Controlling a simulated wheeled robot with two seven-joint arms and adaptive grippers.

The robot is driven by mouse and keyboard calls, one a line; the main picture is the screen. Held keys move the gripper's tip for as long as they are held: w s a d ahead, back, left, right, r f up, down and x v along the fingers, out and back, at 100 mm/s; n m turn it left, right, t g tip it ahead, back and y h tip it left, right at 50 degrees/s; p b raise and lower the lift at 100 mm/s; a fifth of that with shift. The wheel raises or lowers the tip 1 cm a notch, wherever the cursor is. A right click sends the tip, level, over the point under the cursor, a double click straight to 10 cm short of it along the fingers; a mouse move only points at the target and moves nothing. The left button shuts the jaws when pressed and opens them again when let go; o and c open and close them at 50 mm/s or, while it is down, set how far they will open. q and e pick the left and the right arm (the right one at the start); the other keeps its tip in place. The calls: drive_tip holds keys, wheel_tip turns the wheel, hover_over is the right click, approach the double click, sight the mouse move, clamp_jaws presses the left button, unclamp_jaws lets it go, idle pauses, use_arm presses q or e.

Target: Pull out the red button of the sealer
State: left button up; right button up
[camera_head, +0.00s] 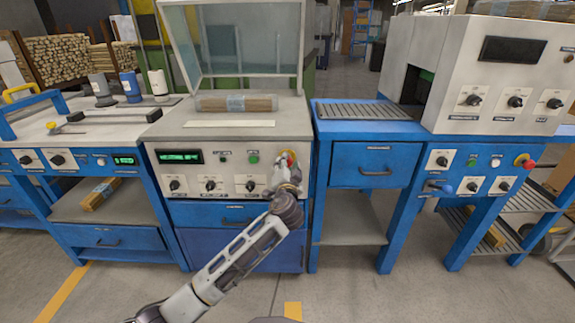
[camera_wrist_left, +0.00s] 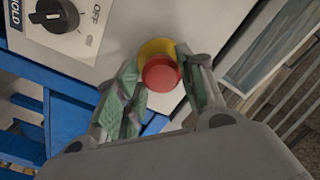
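The sealer (camera_head: 165,131) is the middle blue and grey machine, with a raised clear lid. Its red button (camera_head: 291,158) is at the right end of the front panel, partly behind my left gripper (camera_head: 289,173). In the left wrist view the round red button (camera_wrist_left: 160,74) sits on a yellow collar (camera_wrist_left: 155,47). My left gripper (camera_wrist_left: 158,68) has one finger close against each side of the button. The gap between the fingers is about as wide as the button, so it looks shut on it. My right gripper is not in view.
The sealer's panel has a green button (camera_head: 253,157) and several black knobs. A wrapped bundle (camera_head: 236,103) lies on its top. Another machine (camera_head: 490,75) to the right has its own red button (camera_head: 528,165). A bench (camera_head: 75,125) with bottles stands left.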

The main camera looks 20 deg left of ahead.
use_arm(q)
drive_tip(key=o, duration=0.3)
drive_tip(key=shift+s, duration=0.2)
drive_tip(key=shift+o, duration=0.2)
drive_tip(key=shift+w, duration=0.1)
drive_tip(key=shift+r, duration=0.1)
drive_tip(key=v, duration=1.2)
idle(0.4)
